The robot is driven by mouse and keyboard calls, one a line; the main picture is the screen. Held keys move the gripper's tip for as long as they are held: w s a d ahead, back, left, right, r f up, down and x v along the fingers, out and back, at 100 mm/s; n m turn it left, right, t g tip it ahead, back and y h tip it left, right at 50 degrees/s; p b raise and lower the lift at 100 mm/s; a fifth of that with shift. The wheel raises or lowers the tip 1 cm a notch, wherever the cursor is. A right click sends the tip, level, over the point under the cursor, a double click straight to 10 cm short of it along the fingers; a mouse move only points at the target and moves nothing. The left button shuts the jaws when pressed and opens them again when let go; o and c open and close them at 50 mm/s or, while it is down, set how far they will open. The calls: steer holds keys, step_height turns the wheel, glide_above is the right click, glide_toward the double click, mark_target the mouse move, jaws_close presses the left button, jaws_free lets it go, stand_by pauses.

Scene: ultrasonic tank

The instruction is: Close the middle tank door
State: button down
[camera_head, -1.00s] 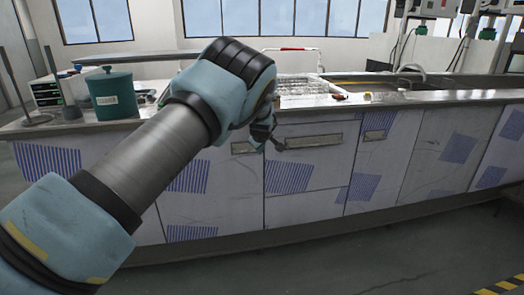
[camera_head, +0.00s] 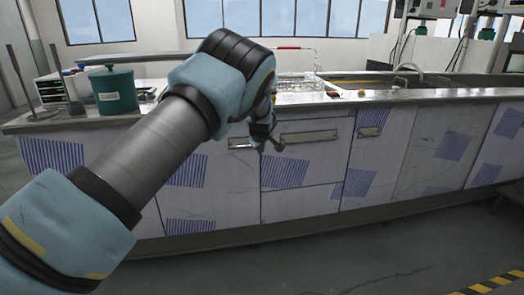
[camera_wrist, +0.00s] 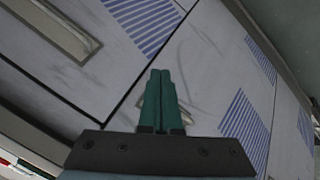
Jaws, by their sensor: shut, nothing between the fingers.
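White cabinet doors with blue-striped patches line the front of the long counter. The door panel with the wide recessed handle (camera_head: 308,137) is near the middle of the head view, and its panel (camera_head: 320,165) looks flush with its neighbours. I cannot tell for certain which door is the middle one. My gripper (camera_head: 275,146) is in front of the counter, at the left end of that handle. In the wrist view its green fingers (camera_wrist: 160,73) are together and empty, over the door panels near a dark seam. I cannot tell whether they touch. A handle (camera_wrist: 62,30) shows at upper left.
The steel countertop (camera_head: 420,94) carries a green canister (camera_head: 114,92), a wire rack (camera_head: 298,83) and a sink at the right. The floor (camera_head: 400,255) in front is clear, with yellow-black tape at lower right.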

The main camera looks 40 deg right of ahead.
steer(key=s+d+r, duration=0.1)
steer(key=s+r, duration=0.4)
steer(key=r, duration=0.2)
steer(key=w+a+n+y, duration=0.1)
steer(key=w+a, duration=0.4)
steer(key=a, duration=0.3)
steer(key=w+a+y, duration=0.1)
steer(key=w+a, duration=0.3)
steer(key=a, duration=0.5)
steer(key=a+r+g+y, duration=0.2)
steer(key=a, duration=2.1)
steer(key=s+a+m+g+y, duration=0.1)
steer(key=s+a, duration=0.8)
steer(key=a, duration=0.3)
steer(key=s+a+m+g, duration=0.2)
steer(key=s+a, duration=0.7)
steer(key=a, duration=0.4)
step_height(320, 180, up, 13)
steer(key=p, duration=1.3)
steer(key=shift+s+r, duration=0.2)
steer(key=shift+s, duration=0.15)
steer(key=shift+d, duration=0.1)
